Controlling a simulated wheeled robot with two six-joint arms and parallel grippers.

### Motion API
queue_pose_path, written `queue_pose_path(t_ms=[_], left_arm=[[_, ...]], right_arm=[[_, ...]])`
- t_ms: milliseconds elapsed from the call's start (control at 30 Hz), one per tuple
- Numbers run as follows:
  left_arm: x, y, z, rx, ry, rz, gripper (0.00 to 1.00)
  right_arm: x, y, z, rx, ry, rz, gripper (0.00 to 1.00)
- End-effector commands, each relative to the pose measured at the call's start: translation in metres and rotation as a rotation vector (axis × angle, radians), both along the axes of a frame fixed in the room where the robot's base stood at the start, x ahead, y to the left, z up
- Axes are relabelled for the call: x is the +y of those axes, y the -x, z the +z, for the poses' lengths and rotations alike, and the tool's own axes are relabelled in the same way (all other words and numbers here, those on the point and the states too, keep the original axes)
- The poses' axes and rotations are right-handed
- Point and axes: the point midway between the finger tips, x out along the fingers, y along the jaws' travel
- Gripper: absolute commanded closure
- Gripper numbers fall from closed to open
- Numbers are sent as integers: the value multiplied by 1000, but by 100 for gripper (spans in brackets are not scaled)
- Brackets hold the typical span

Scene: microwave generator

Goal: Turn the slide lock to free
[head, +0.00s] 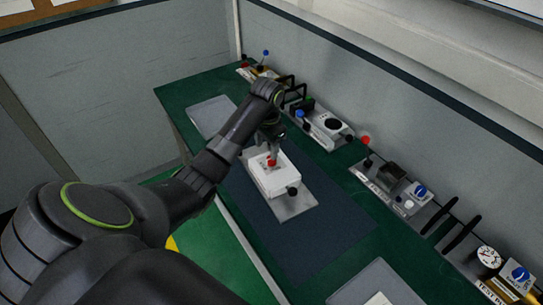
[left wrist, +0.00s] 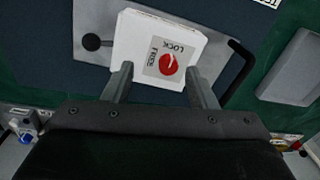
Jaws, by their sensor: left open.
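The slide lock is a red round knob (head: 271,162) on top of a white box (head: 278,182). In the left wrist view the red knob (left wrist: 168,65) sits on a grey label printed FREE and LOCK. A white mark on the knob appears to point toward the LOCK side. My left gripper (head: 271,148) is above the box, pointing down. In the wrist view its two open fingers (left wrist: 159,70) stand on either side of the knob, apart from it. I cannot tell how high the fingertips are above the box. My right gripper is not in view.
The box stands on a metal plate (head: 297,208) over a dark mat (head: 310,245) on a green bench. A black ball knob (left wrist: 92,42) and a black handle (left wrist: 240,62) flank the box. Other devices (head: 322,125) line the wall. A grey tray (head: 375,288) lies at the front.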

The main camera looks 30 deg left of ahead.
Motion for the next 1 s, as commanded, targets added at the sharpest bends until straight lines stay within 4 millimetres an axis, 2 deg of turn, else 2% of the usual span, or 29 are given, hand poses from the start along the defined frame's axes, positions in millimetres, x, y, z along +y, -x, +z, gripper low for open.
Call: queue_pose_path(t_ms=[33,200,367,567,1000], left_arm=[[5,-15,20,6,8,2,48],[12,-40,60,29,38,1,48],[15,-48,74,39,52,0,48],[15,-48,60,40,53,0,48],[14,-48,9,37,52,0,48]], right_arm=[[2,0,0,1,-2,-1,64],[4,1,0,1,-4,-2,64],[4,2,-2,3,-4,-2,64],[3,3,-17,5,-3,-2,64],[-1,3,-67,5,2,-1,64]])
